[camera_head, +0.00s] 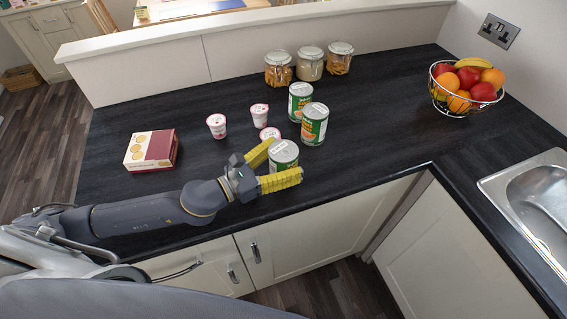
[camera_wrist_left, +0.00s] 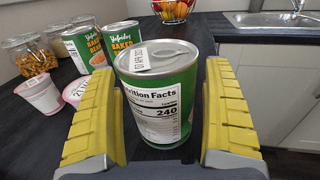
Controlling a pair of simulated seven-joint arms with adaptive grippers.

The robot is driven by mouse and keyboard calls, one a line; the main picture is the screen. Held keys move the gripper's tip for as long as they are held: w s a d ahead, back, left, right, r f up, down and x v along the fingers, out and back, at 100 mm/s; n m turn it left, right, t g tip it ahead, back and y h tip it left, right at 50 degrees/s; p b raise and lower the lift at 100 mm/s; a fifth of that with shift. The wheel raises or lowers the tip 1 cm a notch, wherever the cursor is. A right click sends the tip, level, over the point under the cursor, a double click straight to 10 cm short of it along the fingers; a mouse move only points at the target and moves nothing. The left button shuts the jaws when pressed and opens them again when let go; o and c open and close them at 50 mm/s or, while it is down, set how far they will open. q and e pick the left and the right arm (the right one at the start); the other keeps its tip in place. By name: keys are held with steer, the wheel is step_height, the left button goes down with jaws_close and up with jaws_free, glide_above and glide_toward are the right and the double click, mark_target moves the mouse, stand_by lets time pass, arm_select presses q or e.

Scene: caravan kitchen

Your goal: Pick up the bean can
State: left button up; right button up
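A green bean can (camera_head: 283,155) with a silver lid stands upright near the counter's front edge. My left gripper (camera_head: 279,165) is open, with one yellow finger on each side of this can. In the left wrist view the can (camera_wrist_left: 158,95) shows its nutrition label between the two fingers, with a gap visible on both sides. Two more green bean cans stand behind it, a nearer one (camera_head: 314,125) and a farther one (camera_head: 300,101); their labels read baked beans in the left wrist view. My right gripper is not in view.
Small white-and-pink pots stand left of the cans, one (camera_head: 270,134) close behind the gripped-around can. A red-and-cream box (camera_head: 151,151) lies left. Glass jars (camera_head: 310,63) and a fruit basket (camera_head: 465,88) are farther back. The counter right of the cans is clear toward the sink (camera_head: 535,200).

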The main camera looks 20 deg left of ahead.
arm_select(q)
steer(key=c, duration=1.3)
steer(key=shift+c, duration=0.5)
steer(key=shift+r, duration=0.15)
